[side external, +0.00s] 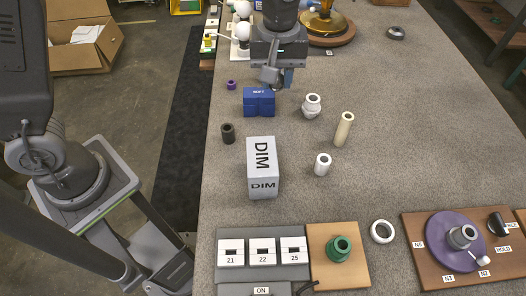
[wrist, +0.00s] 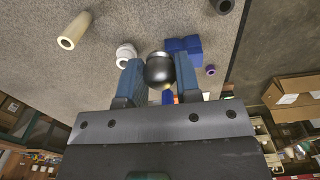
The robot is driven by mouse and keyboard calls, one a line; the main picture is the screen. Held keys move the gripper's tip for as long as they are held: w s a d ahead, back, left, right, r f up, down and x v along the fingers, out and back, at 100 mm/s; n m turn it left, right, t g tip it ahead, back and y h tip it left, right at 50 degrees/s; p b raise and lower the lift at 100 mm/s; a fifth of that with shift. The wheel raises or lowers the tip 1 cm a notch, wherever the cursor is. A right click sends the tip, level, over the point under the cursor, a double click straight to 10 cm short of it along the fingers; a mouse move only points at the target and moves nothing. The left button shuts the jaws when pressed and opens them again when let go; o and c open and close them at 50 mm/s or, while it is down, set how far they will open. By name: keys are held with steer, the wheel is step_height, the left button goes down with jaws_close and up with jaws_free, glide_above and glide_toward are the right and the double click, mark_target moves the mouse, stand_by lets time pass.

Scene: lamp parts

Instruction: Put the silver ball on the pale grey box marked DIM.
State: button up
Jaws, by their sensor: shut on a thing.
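My gripper (wrist: 158,78) is shut on the silver ball (wrist: 159,69), which sits between the two blue fingers in the wrist view. In the side external view my gripper (side external: 278,80) hangs over the far part of the table, behind the blue box; the ball is hard to make out there against the fingers. The pale grey box marked DIM (side external: 262,175) stands on the table nearer the camera, with nothing on its top. It is not seen in the wrist view.
A blue box (side external: 258,103) stands between my gripper and the DIM box. A dark ring-like cylinder (side external: 228,134), white pieces (side external: 323,164) and a cream tube (side external: 344,128) stand nearby. Numbered blocks (side external: 262,251) and a green part (side external: 340,248) are in front. The right middle of the table is clear.

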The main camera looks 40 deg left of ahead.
steer(key=s+a+r, duration=0.2)
steer(key=s+a, duration=0.5)
glide_above(262, 155)
step_height(262, 155, down, 7)
steer(key=shift+r, duration=0.1)
steer(key=shift+f, duration=2)
steer(key=shift+f, duration=0.2)
steer(key=o, duration=0.9)
step_height(262, 155, up, 12)
steer(key=shift+r, duration=0.25)
